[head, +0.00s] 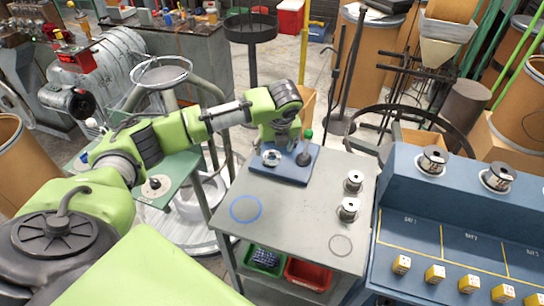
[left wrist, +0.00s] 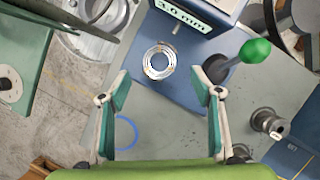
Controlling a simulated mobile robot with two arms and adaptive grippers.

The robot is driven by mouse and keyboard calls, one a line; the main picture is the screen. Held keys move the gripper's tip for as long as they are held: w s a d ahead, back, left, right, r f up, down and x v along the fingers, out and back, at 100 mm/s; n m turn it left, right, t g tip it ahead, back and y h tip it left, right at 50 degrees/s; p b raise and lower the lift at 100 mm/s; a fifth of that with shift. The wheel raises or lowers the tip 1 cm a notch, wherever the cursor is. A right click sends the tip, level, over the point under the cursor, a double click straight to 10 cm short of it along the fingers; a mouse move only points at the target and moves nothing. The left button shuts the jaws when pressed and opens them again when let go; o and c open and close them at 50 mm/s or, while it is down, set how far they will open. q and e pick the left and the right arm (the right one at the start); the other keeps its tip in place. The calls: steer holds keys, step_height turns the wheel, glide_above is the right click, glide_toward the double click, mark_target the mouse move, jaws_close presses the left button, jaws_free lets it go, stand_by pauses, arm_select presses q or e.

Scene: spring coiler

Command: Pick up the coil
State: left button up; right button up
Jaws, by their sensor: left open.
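The coil (head: 271,158), a small silvery ring, lies on the blue base plate (head: 292,176) of a small machine at the back of the grey table. In the left wrist view the coil (left wrist: 160,60) lies flat, with the blue plate showing around it. My left gripper (head: 284,143) is above the plate, beside the coil. In the left wrist view its two green-padded fingers (left wrist: 162,88) are spread wide with nothing between them. The coil is beyond the fingertips, roughly centred between them and not touched. My right gripper is in neither view.
A lever with a green knob (left wrist: 255,51) stands right of the coil. A "3.0 mm" label (left wrist: 187,14) is behind it. Wire spools (head: 354,180) stand on the table's right. A blue ring mark (head: 246,208) is at front left; the middle tabletop is clear.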

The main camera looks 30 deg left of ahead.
mark_target(272, 156)
arm_select(q)
steer(key=shift+w+a+f, duration=0.1)
steer(key=shift+a+f, duration=0.05)
steer(key=shift+f, duration=0.3)
steer(key=shift+p+x, duration=0.85)
steer(key=shift+x, duration=1.5)
steer(key=c, duration=1.4)
steer(key=shift+c, duration=0.3)
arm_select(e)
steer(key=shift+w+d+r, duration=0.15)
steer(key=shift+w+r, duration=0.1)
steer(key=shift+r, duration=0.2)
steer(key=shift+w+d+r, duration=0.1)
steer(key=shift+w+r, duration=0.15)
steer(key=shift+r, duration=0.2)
arm_select(q)
steer(key=shift+r, duration=0.2)
